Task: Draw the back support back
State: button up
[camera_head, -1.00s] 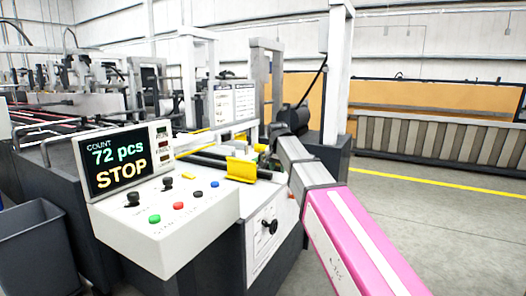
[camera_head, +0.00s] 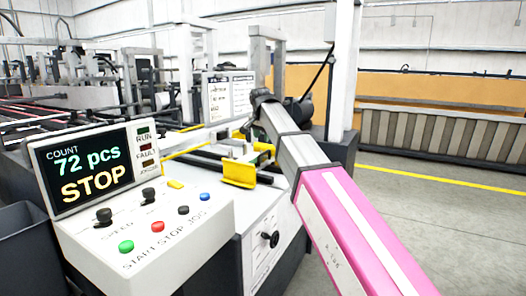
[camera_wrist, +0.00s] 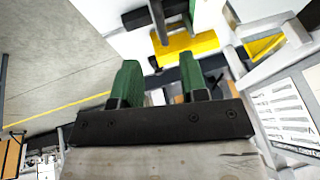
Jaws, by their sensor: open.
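A yellow bracket-like block (camera_head: 238,173), which looks like the back support, sits on the dark rail at the machine's near end, behind the control panel. In the wrist view a yellow block (camera_wrist: 186,46) lies just beyond my fingertips, with a dark rod crossing in front of it. My gripper (camera_wrist: 160,78) has two green-padded fingers spread apart, with nothing between them. In the head view the gripper is mostly hidden behind my arm, close behind and right of the yellow block. I cannot tell whether a finger touches it.
The control panel (camera_head: 150,222) shows "72 pcs STOP" and stands left of the support. A black knob (camera_head: 270,240) sticks out of the white front plate below. A grey upright frame (camera_head: 265,50) rises behind. Open floor (camera_head: 440,220) lies to the right.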

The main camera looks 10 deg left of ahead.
aim_at(263, 154)
jog(key=x, duration=0.9)
jog(key=shift+f, duration=0.15)
jog(key=shift+d, duration=0.1)
grip_shut()
